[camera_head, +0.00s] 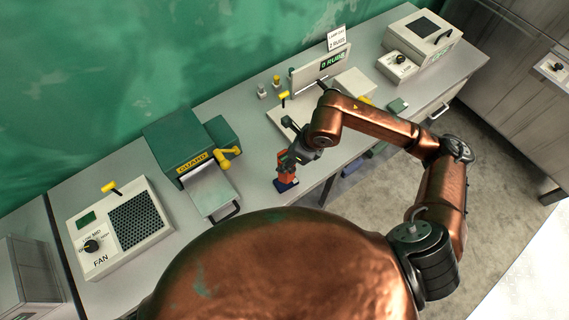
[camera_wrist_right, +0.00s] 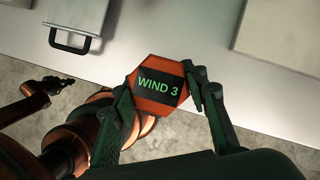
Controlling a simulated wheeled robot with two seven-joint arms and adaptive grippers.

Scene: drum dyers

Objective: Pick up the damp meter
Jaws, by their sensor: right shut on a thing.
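An orange handheld meter (camera_head: 284,166) with a dark blue lower end is upright near the front edge of the grey bench. In the right wrist view, the meter's orange six-sided top (camera_wrist_right: 158,86) has a black screen reading "WIND 3" in green. No label calls it a damp meter. My right gripper (camera_head: 292,155) is shut on this meter, and in the wrist view its two fingers (camera_wrist_right: 166,97) sit on either side of it. Whether its base touches the bench is hard to tell. My left gripper is not in view.
A green guarded box (camera_head: 176,145) with a metal tray (camera_head: 212,192) stands left of the meter. A fan unit (camera_head: 120,222) is further left. A lamp bay (camera_head: 318,72), a small green item (camera_head: 398,105) and a white machine (camera_head: 420,45) are to the right.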

